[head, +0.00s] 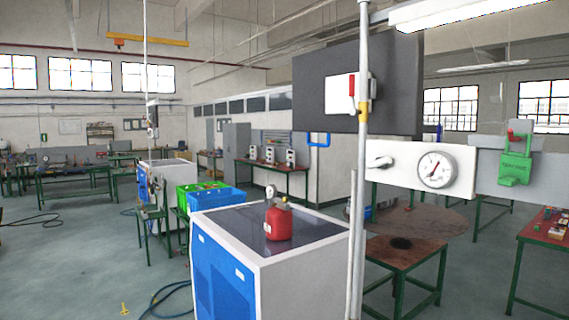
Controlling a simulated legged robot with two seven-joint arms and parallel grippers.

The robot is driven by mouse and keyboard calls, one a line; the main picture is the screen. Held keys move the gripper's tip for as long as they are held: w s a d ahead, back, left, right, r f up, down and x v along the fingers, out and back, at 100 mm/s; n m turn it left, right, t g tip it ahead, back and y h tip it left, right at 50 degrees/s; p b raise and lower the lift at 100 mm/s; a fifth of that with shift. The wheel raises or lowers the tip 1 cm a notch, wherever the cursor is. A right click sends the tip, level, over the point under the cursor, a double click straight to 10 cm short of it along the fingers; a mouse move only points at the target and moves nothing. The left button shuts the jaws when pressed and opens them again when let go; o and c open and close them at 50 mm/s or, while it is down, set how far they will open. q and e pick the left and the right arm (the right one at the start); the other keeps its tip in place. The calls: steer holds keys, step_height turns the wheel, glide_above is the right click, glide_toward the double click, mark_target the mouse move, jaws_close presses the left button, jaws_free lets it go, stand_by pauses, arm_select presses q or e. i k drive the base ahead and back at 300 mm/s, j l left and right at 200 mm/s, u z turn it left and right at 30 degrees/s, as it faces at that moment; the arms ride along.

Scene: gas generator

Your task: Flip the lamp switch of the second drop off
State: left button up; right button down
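A grey-white vertical pole (360,220) stands close in front of me, right of centre. A white switch box with a red lever (351,95) sits on a dark panel (310,80) beside this pole. A second, thinner pole (146,60) hangs farther back on the left, with a small grey box (152,118) on it, too small to read. A lit lamp (465,12) is at the top right. I cannot tell which of these is the second drop's lamp switch. Neither of my grippers is in view.
A blue-and-white cabinet (225,270) with a red canister (278,222) stands ahead. A white panel with a gauge (435,168) and a green lockout piece (515,168) are at right. A brown-topped table (425,258) stands behind the pole. Floor at left is mostly clear.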

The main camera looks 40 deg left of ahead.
mark_target(382, 162)
steer(key=u, duration=0.75)
